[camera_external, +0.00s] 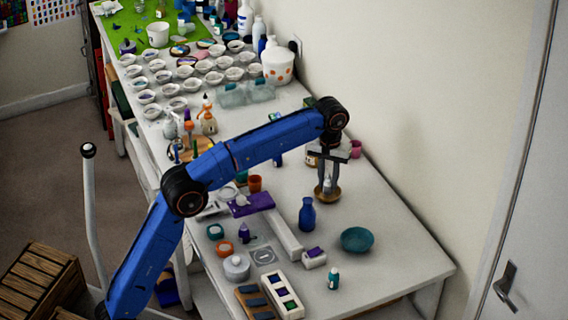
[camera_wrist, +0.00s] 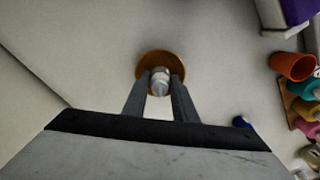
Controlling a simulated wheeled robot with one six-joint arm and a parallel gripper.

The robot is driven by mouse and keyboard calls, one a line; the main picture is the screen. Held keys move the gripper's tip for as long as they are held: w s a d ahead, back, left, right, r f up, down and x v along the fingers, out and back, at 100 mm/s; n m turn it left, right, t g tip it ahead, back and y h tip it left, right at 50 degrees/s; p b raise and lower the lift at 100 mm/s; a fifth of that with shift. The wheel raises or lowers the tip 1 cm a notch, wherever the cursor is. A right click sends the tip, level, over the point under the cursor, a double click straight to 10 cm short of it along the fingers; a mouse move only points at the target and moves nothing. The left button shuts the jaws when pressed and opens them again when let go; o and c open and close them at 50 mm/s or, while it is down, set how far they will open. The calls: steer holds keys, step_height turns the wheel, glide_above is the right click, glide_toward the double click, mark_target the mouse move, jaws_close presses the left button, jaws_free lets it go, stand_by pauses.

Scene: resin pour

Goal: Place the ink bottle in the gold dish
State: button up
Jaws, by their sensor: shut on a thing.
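My gripper (camera_external: 327,187) points straight down at the gold dish (camera_external: 331,197), near the back wall. In the wrist view my gripper (camera_wrist: 160,92) is shut on a small bottle with a pale cap, which I take as the ink bottle (camera_wrist: 160,77). The ink bottle (camera_external: 327,185) is partly hidden by the fingers in the external view. The gold dish (camera_wrist: 149,61) lies directly behind and around the bottle in the wrist view. The bottle is upright over the dish; I cannot tell whether its base touches it.
A blue vase (camera_external: 307,214) and a teal bowl (camera_external: 357,239) stand in front of the dish. An orange cup (camera_external: 255,184) stands to the left, and a pink cup (camera_external: 356,149) behind. A small teal bottle (camera_external: 333,279) stands near the front. The table's right end is clear.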

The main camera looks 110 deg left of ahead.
steer(key=shift+f, duration=0.65)
steer(key=shift+f, duration=0.15)
steer(key=o, duration=0.8)
steer(key=shift+c, duration=0.2)
step_height(320, 180, up, 7)
steer(key=shift+r, duration=0.4)
